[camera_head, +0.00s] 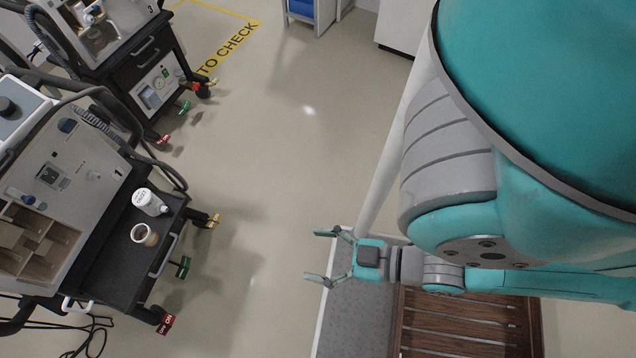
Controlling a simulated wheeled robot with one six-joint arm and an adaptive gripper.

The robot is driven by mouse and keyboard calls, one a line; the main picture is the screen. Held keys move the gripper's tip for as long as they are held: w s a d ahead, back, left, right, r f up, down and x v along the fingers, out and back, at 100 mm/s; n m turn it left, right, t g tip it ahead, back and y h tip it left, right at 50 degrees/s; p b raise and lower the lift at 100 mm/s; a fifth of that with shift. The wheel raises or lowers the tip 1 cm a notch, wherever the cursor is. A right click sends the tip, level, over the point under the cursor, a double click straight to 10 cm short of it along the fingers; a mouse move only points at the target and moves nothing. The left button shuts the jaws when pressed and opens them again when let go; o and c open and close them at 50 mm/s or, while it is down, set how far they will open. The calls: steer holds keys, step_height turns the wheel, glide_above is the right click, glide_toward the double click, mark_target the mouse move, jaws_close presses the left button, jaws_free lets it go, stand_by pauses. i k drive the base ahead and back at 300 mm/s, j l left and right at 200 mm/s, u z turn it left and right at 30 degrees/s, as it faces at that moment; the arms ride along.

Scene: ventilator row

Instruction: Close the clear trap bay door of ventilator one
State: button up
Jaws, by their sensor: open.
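Ventilator one (84,168), a grey unit marked 1, stands on a dark wheeled cart at the left. At its lower left is an open-looking bay (30,240) with beige compartments, partly cut off by the picture edge. I cannot make out the clear door itself or how far it stands open. My gripper (315,256) is open and empty, its two teal fingers pointing left. It is well to the right of ventilator one, with floor showing between them, and touches nothing there.
A white handle (76,305) juts out below. Ventilator three (100,28) stands behind. Cables (92,334) lie lower left. The middle floor (265,190) is clear.

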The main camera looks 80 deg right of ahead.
mark_target(65, 308)
steer(key=i+j, duration=0.6)
steer(key=j, duration=0.25)
steer(key=i+j+z, duration=0.1)
steer(key=i+j, duration=0.25)
steer(key=k+j+u, duration=0.1)
steer(key=k+j, duration=0.05)
steer(key=k, duration=0.05)
